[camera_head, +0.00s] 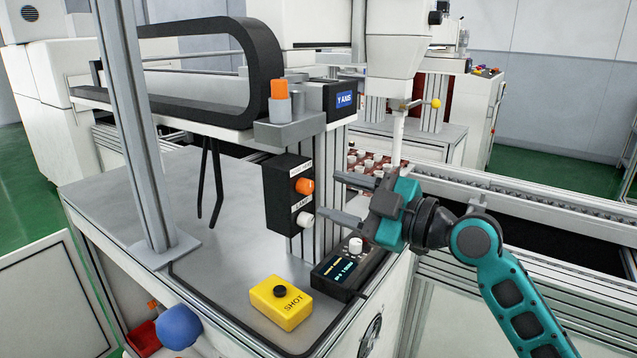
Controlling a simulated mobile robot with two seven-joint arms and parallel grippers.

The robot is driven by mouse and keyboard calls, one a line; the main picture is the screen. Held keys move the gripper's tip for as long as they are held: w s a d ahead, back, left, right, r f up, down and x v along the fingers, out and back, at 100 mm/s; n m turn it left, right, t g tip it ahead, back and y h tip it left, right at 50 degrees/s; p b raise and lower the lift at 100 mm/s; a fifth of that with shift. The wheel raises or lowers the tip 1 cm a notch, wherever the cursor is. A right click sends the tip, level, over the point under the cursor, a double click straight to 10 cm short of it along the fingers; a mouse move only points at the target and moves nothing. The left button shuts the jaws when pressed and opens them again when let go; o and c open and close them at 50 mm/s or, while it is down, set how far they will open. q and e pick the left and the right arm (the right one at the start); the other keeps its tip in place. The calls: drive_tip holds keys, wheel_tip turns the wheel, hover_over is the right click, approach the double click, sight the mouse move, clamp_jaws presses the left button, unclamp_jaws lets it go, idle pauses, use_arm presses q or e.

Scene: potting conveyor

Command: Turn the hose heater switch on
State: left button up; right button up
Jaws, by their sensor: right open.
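A black switch box (287,197) is fixed to the metal post in the middle of the head view. It carries an orange knob (304,186) above a white knob (305,219), each under a small white label. The upper label is too small to read surely; the lower one seems to read LAMP. My right gripper (330,193) is open and empty, its two fingers pointing left at the box. The fingertips are just right of the knobs, at about their height in the picture; I cannot tell whether they touch. My left gripper is not in view.
A yellow SHOT button box (281,302) and a black display unit (347,268) with a white knob stand on the grey bench (215,290) below. A grey holder (290,127) juts out above the switch box. A dispenser nozzle (397,138) hangs behind my right gripper.

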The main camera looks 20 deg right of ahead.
sight(310, 188)
drive_tip(key=shift+x, duration=2.3)
clamp_jaws()
